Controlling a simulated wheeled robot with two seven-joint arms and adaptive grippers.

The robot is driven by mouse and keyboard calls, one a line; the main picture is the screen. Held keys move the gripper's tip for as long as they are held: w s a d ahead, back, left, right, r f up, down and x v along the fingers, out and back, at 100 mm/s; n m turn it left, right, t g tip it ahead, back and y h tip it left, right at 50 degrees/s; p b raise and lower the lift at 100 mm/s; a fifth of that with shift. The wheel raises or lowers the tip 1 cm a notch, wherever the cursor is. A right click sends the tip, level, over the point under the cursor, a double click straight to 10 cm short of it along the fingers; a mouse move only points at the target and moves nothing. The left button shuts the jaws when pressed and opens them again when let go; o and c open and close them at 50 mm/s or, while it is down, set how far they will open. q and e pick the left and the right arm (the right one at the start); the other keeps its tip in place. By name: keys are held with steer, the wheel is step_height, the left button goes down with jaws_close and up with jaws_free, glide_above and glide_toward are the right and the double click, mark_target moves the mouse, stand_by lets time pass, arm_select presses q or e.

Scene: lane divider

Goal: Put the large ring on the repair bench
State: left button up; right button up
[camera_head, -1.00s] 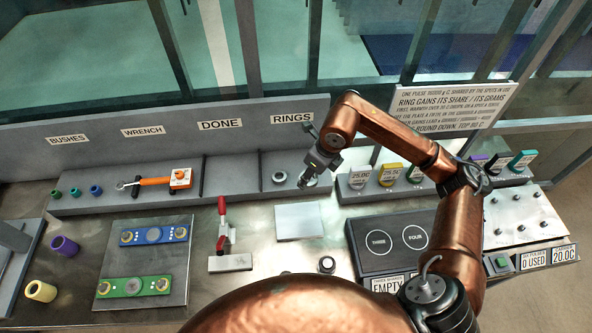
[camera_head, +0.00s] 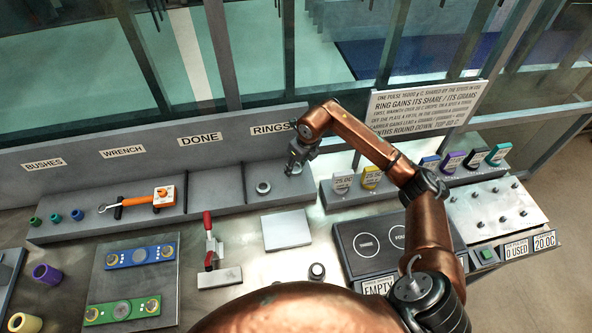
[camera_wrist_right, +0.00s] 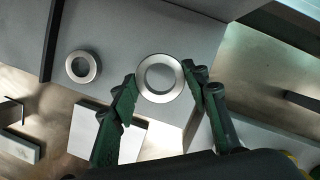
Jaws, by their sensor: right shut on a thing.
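The large ring (camera_wrist_right: 160,78), a silver metal ring, sits between the fingertips of my right gripper (camera_wrist_right: 159,82) in the right wrist view. The fingers are shut on its outer sides. In the head view my right gripper (camera_head: 294,167) is at the rings bay, in front of the RINGS label; the ring is hard to make out there. The repair bench (camera_head: 262,272) has a shiny metal top in front of the bays. My left gripper is not in view.
A smaller ring (camera_head: 263,188) lies in the rings bay. A pale square plate (camera_head: 287,230) lies on the bench. A red-handled clamp (camera_head: 212,245) stands left of it, and a dark hotplate (camera_head: 355,266) lies right. A small round part (camera_head: 317,271) stands nearby.

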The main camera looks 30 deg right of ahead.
steer(key=shift+w+d+f, duration=0.1)
steer(key=shift+w+f, duration=0.15)
steer(key=shift+f, duration=0.15)
steer(key=shift+s+d+x, duration=0.1)
steer(key=shift+x, duration=0.7)
steer(key=shift+s+d+x, duration=0.15)
steer(key=shift+x, duration=0.65)
steer(key=shift+f, duration=0.2)
steer(key=o, duration=1.4)
steer(key=v, duration=1.2)
steer(key=shift+s+r, duration=0.1)
